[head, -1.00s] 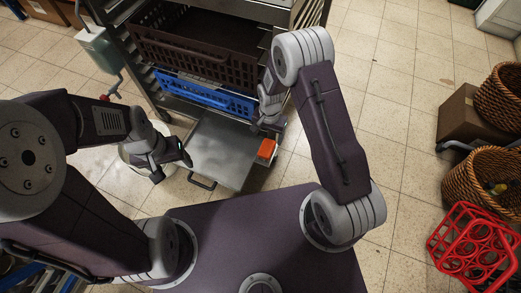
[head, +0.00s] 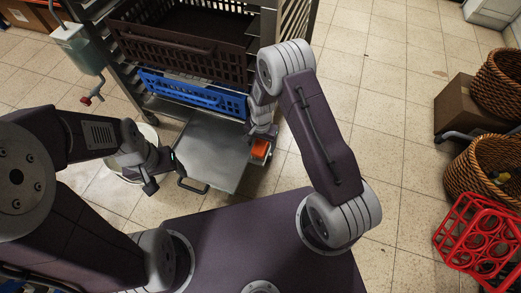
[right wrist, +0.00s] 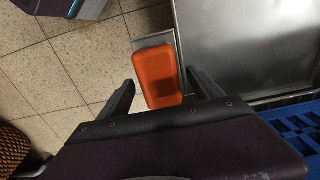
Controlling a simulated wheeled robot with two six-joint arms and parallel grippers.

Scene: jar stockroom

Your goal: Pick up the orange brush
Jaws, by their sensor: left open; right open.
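The orange brush (head: 260,149) shows as an orange block at the right edge of a grey metal tray or shelf (head: 207,140) in the head view. In the right wrist view the orange brush (right wrist: 157,77) lies between and just beyond the two fingers of my right gripper (right wrist: 160,88), which is open and empty. In the head view my right gripper (head: 262,135) is over the brush and partly hides it. My left gripper (head: 160,170) is open and empty, left of the metal tray and away from the brush.
A rack holds a brown crate (head: 180,50) and a blue crate (head: 190,93) above the tray. A white bucket (head: 133,172) stands behind my left gripper. Wicker baskets (head: 480,165) and a red bottle carrier (head: 480,240) are at the right. The tiled floor between is clear.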

